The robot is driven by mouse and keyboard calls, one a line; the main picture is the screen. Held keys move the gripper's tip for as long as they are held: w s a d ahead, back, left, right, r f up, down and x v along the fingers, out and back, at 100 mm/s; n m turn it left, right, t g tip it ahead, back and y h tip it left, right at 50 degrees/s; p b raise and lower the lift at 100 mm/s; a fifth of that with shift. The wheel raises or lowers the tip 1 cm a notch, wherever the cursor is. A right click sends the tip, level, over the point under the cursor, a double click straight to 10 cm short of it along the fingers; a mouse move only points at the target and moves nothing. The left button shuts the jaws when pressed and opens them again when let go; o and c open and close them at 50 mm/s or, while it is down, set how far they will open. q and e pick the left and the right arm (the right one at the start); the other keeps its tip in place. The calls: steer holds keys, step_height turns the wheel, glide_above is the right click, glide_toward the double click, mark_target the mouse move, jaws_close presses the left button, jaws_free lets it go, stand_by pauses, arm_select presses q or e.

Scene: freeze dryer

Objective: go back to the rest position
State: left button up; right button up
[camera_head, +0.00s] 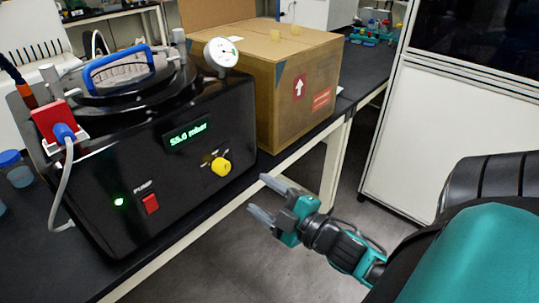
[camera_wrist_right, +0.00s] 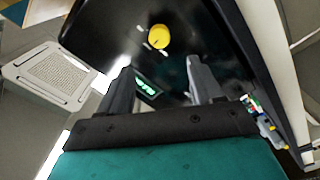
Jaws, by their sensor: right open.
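The black freeze dryer (camera_head: 105,200) stands on the dark bench at the left. Its display (camera_head: 187,136) reads 55.0 mbar, and a green light glows beside the red pump switch (camera_head: 151,203). A yellow knob (camera_head: 221,166) is on its front; it also shows in the right wrist view (camera_wrist_right: 158,37). My right gripper (camera_head: 263,197) is in front of the bench edge, below and right of the knob and apart from it. Its fingers (camera_wrist_right: 158,80) are spread and empty. My left gripper is in neither view.
A cardboard box (camera_head: 295,85) stands right of the dryer on the bench. A red valve (camera_head: 55,120) with a hose and a dial gauge (camera_head: 221,55) are on the dryer. A white cabinet (camera_head: 415,140) stands at the right. The floor between bench and cabinet is clear.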

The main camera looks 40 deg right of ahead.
steer(key=shift+s, duration=0.55)
steer(key=s+a+f+m+g, duration=0.2)
steer(key=a+f+m+g, duration=0.1)
steer(key=a+f, duration=0.3)
steer(key=s+a+f+m+g, duration=0.2)
steer(key=a+f+m+g, duration=0.2)
steer(key=f, duration=0.7)
steer(key=a+m, duration=0.2)
steer(key=a, duration=0.1)
steer(key=shift+s+a+m+y, duration=0.15)
steer(key=shift+s+m+y, duration=0.15)
steer(key=shift+c, duration=0.4)
